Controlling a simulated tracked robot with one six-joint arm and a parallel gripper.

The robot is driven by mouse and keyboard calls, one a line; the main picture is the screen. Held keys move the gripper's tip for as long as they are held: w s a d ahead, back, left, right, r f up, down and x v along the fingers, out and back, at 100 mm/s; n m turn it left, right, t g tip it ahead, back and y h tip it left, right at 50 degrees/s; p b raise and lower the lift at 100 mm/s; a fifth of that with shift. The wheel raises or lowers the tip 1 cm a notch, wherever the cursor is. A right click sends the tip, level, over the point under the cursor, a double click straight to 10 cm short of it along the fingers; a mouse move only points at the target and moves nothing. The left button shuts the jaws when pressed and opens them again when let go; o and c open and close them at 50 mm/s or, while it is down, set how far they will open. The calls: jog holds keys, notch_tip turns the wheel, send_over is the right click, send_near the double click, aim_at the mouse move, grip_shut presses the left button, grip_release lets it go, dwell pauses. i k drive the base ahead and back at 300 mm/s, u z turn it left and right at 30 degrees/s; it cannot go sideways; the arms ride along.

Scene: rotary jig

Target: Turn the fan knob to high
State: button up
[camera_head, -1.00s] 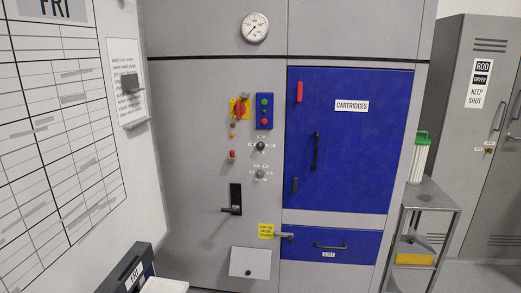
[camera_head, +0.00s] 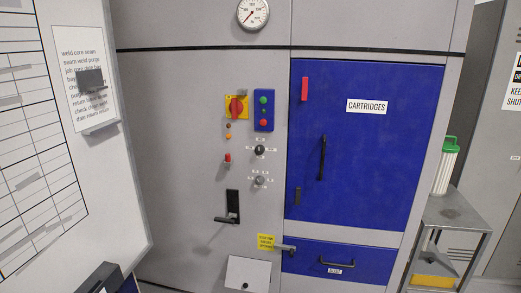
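Two small round knobs sit on the grey cabinet front, left of the blue door. The upper knob (camera_head: 259,149) is dark, with small white labels around it. The lower knob (camera_head: 260,180) is grey, also with small labels around it. The labels are too small to read, so I cannot tell which knob is the fan knob or what its setting is. My gripper is not in view.
A black lever handle (camera_head: 228,207) projects below. A whiteboard (camera_head: 35,150) stands at left, a metal cart (camera_head: 452,215) at right.

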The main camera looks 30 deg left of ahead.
aim_at(259, 150)
jog(key=z, duration=0.1)
jog(key=i, duration=1.2)
jog(key=u, duration=3.95)
